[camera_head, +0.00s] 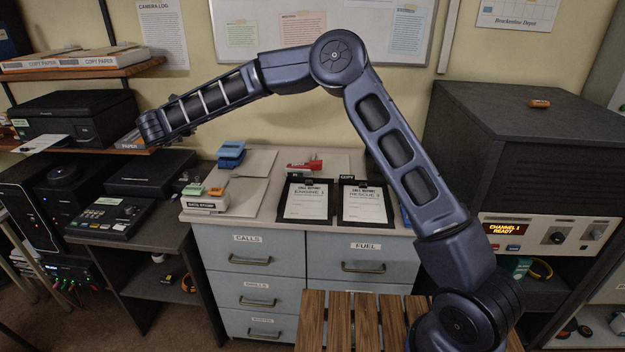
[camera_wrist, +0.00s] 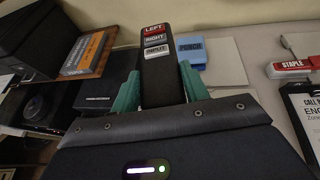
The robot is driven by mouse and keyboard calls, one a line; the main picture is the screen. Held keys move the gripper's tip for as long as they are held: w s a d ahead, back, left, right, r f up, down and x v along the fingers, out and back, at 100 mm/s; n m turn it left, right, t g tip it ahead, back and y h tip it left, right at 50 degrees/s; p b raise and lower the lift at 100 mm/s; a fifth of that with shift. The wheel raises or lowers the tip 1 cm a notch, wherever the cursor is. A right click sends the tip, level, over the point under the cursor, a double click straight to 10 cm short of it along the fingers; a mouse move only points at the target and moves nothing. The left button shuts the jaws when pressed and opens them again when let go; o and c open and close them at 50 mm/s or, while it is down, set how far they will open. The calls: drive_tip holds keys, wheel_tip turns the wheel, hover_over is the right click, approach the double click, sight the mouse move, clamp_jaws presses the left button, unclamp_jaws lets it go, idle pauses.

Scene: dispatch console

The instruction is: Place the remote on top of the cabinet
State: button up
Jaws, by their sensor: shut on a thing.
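My gripper (camera_wrist: 158,90) has teal fingers and is shut on a dark remote (camera_wrist: 157,80) in the wrist view. The remote has a red LEFT button and grey RIGHT and INPUT buttons, and it points away from the wrist. In the head view my arm reaches to the left, and its end is near the shelves left of the cabinet; the remote cannot be made out there. The cabinet (camera_head: 275,258) is grey-blue with labelled drawers and a pale top. Its top also shows in the wrist view (camera_wrist: 245,62), right of the remote.
A blue punch (camera_head: 231,153), a red stapler (camera_head: 305,168), clipboards (camera_head: 306,203) and small boxes (camera_head: 206,203) occupy parts of the cabinet top. A black printer (camera_head: 75,118) and a keypad console (camera_head: 105,216) are at left. A large dark unit (camera_head: 530,150) stands right.

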drive_tip(key=w+d+m+h, duration=0.3)
drive_tip(key=w+d, duration=0.3)
drive_tip(key=w, duration=0.5)
drive_tip(key=m+g+h, duration=0.4)
drive_tip(key=m+h, duration=0.4)
drive_tip(key=h, duration=0.1)
hover_over(296, 156)
wheel_tip(296, 156, down, 4)
wheel_tip(296, 156, down, 21)
drive_tip(key=shift+s+d+f, duration=0.1)
drive_tip(key=shift+s, duration=0.05)
drive_tip(key=shift+f, duration=0.1)
drive_tip(key=o, duration=1.1)
